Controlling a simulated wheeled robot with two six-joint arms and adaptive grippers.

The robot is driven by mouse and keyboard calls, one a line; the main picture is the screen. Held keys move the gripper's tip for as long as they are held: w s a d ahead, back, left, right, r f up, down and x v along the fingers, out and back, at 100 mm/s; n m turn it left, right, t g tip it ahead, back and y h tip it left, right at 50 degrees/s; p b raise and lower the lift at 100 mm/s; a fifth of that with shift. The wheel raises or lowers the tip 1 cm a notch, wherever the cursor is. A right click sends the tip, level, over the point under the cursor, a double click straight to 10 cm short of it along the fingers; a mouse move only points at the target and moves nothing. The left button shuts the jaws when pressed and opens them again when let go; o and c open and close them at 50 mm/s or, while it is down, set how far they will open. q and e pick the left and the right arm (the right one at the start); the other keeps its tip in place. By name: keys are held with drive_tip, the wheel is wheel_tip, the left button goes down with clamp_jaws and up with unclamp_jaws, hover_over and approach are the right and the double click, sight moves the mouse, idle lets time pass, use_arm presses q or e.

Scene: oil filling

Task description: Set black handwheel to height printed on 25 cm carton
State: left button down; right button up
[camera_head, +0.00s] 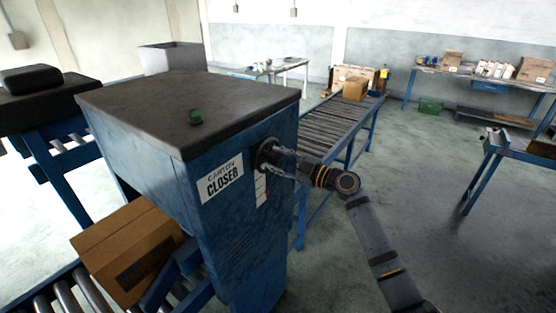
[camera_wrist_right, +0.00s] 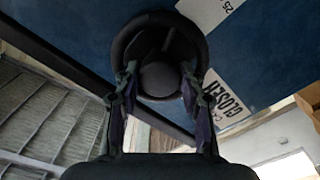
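The black handwheel (camera_head: 268,155) is on the side of the blue carton closer (camera_head: 245,235), next to the "CARTON CLOSER" label and a white scale strip (camera_head: 262,189). My right gripper (camera_head: 284,162) is at the wheel. In the right wrist view the handwheel (camera_wrist_right: 160,22) shows face on, its round hub between my two spread fingers (camera_wrist_right: 158,78). The fingertips overlap the lower rim on either side; a gap shows beside the hub, and contact is unclear. A brown carton (camera_head: 120,235) sits on rollers at the lower left; its print is unreadable. My left gripper is out of view.
A roller conveyor (camera_head: 325,125) with another carton (camera_head: 355,89) runs behind. Blue tables (camera_head: 480,72) stand farther back. Open floor lies to the right.

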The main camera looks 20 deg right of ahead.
drive_tip(key=c, duration=0.3)
drive_tip(key=shift+f+m+b, duration=0.25)
drive_tip(key=shift+m+b, duration=0.85)
drive_tip(key=shift+b, duration=0.3)
drive_tip(key=shift+m+b, duration=0.8)
drive_tip(key=shift+r+m+b, duration=0.1)
drive_tip(key=shift+m+b, duration=0.45)
drive_tip(key=shift+m, duration=0.45)
drive_tip(key=m+b, duration=0.1)
drive_tip(key=m, duration=0.2)
drive_tip(key=shift+r+m, duration=0.1)
drive_tip(key=shift+m, duration=0.2)
drive_tip(key=m, duration=0.3)
drive_tip(key=shift+r+m, duration=0.1)
drive_tip(key=shift+m, duration=0.2)
drive_tip(key=m+p, duration=0.1)
drive_tip(key=m, duration=0.3)
drive_tip(key=shift+d+m, duration=0.1)
drive_tip(key=shift+m, duration=0.2)
drive_tip(key=m+p, duration=0.2)
drive_tip(key=m, duration=0.2)
drive_tip(key=shift+m, duration=0.3)
drive_tip(key=m+p, duration=0.3)
drive_tip(key=m, duration=0.2)
drive_tip(key=m+p, duration=0.2)
drive_tip(key=m, duration=0.1)
drive_tip(key=shift+m+p, duration=0.75)
drive_tip(key=shift+m, duration=0.25)
drive_tip(key=shift+f, duration=0.2)
